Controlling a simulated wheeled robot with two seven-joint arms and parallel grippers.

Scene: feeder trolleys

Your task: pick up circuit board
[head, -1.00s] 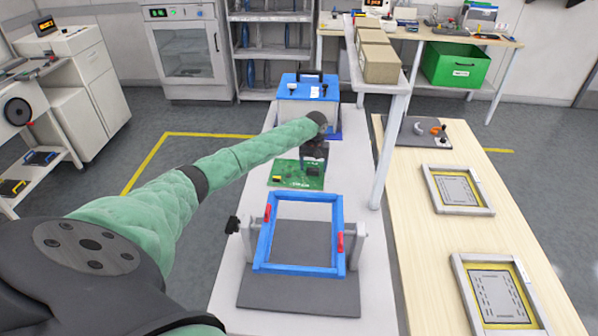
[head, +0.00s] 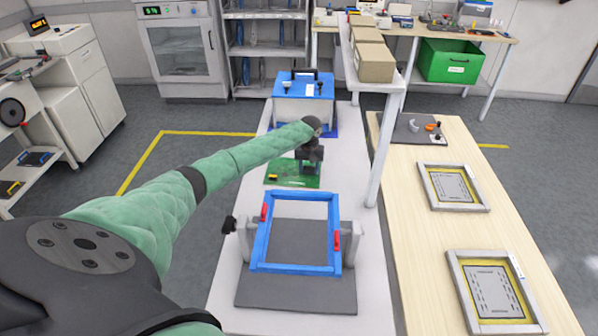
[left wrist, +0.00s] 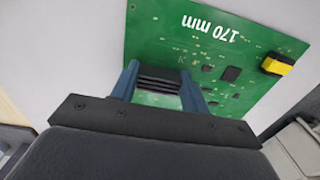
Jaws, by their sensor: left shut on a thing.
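The green circuit board (head: 281,178) is on the white bench between the blue-topped box and the blue frame. In the left wrist view the board (left wrist: 213,52) shows a "170 mm" marking, a yellow part near its right edge and black chips. My left gripper (head: 309,168) reaches down over the board. In the left wrist view its two blue-grey fingers (left wrist: 158,92) are shut on a black ribbed part standing on the board. Whether the board touches the bench cannot be told. My right gripper is not in view.
A blue frame (head: 298,269) with red clips stands on a dark plate in front of the board. A blue-topped box (head: 303,88) stands behind it. A raised shelf with cartons (head: 375,62) rises to the right. A wooden table (head: 415,225) holds two framed panels.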

